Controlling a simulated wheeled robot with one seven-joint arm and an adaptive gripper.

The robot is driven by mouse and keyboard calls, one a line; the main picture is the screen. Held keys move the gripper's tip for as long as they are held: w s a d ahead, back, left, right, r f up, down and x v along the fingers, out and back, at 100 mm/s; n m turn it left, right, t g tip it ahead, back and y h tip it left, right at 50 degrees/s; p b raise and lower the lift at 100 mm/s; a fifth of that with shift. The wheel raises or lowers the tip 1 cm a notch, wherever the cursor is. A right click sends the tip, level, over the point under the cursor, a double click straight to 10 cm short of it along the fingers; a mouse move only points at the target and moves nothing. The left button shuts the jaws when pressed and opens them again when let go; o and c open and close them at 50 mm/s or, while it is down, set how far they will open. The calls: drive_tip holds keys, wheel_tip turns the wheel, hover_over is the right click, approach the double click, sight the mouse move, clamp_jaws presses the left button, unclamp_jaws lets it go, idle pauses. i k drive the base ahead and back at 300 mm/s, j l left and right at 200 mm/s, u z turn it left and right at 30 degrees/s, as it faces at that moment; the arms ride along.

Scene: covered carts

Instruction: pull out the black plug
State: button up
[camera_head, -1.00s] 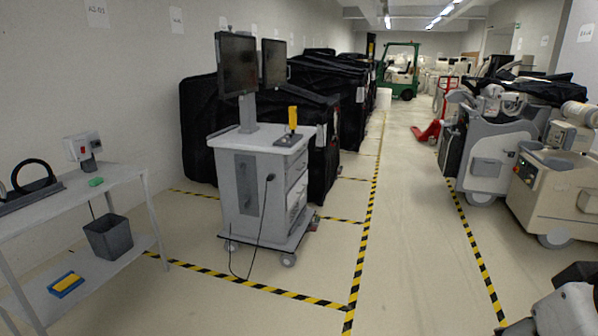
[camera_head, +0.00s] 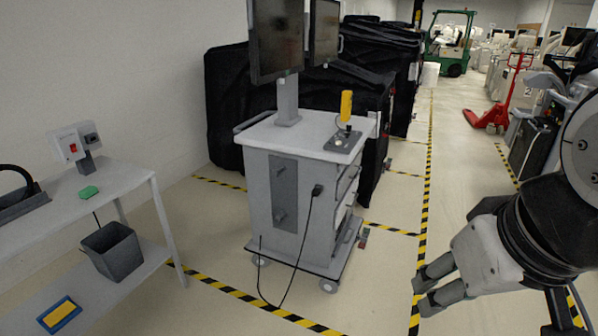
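The black plug (camera_head: 317,190) sits in the side of a white wheeled cart (camera_head: 258,200), near the right edge of its grey side panel. Its black cable (camera_head: 301,240) hangs down to the floor and loops back up toward the cart's lower shelf. My gripper (camera_head: 424,296) is at the lower right, well to the right of the cart and lower than the plug. Its two grey fingers point left and stand slightly apart.
Two monitors (camera_head: 277,38) and a yellow handheld device (camera_head: 346,106) stand on the cart. A white table (camera_head: 125,181) with a grey bin (camera_head: 112,251) beneath is at left. Black covered carts (camera_head: 235,115) stand behind. Floor between gripper and cart is clear.

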sight(316, 192)
drive_tip(key=i+l+u, duration=0.25)
drive_tip(key=l, duration=0.2)
drive_tip(key=i+l+u, duration=0.1)
drive_tip(key=l, duration=0.25)
drive_tip(key=i+l+u, duration=0.15)
drive_tip(key=i+l, duration=0.15)
drive_tip(key=i+l+u, duration=0.1)
drive_tip(key=l, duration=0.35)
drive_tip(key=i+l+u, duration=0.15)
drive_tip(key=l, duration=0.25)
drive_tip(key=i+l+u, duration=0.1)
drive_tip(key=l, duration=0.35)
